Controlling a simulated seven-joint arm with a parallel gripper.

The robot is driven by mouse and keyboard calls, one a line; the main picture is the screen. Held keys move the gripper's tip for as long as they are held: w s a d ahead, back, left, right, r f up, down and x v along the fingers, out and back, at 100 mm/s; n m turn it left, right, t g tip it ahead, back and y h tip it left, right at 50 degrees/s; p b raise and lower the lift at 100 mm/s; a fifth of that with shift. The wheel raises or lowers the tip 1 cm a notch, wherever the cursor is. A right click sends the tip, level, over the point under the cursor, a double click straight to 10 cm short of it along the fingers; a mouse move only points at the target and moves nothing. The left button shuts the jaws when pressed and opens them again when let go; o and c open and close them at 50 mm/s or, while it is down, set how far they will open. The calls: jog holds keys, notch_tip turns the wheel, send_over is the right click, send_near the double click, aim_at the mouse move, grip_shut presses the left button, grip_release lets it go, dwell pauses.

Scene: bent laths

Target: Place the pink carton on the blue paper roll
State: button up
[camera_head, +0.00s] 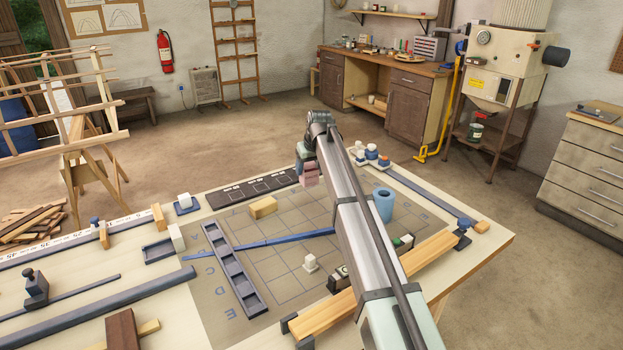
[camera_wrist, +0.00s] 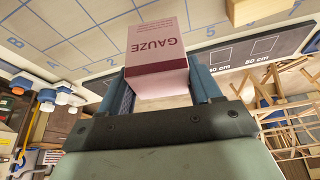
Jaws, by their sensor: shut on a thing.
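The pink carton (camera_head: 309,177), marked GAUZE, also shows in the wrist view (camera_wrist: 157,45). My gripper (camera_head: 306,163) is shut on it, with one blue finger on each side in the wrist view (camera_wrist: 162,88). The carton is near the back edge of the gridded mat, by the dark strip; whether it touches anything below is hard to tell. The blue paper roll (camera_head: 384,204) stands upright on the right part of the mat, its open end up. It is to the right of the carton and apart from it. My arm passes between them in the head view.
A wooden block (camera_head: 263,207) lies on the mat (camera_head: 285,232) left of the carton. A blue lath (camera_head: 265,242) crosses the mat. Blue-and-white pieces (camera_head: 371,153) stand behind the roll. A small white piece (camera_head: 310,262) and a wooden beam (camera_head: 425,257) are nearer the front.

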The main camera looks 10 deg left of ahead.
jog(key=w+d+r+m, duration=0.1)
jog(key=w+d+r, duration=0.1)
jog(key=d, duration=0.3)
jog(key=w+d+r, duration=0.2)
jog(key=d+r, duration=0.1)
jog(key=d, duration=0.2)
notch_tip(320, 180, up, 6)
jog(key=m+h, duration=0.1)
jog(key=m, duration=0.1)
send_over(384, 194)
jog(key=shift+t, duration=0.3)
jog(key=shift+w+f, duration=0.1)
jog(key=shift+f, duration=4.6)
jog(key=shift+f, duration=0.15)
jog(key=o, duration=1.1)
jog(key=shift+c, duration=0.2)
jog(key=v, duration=1.2)
jog(key=shift+r, duration=0.2)
jog(key=shift+d, duration=0.1)
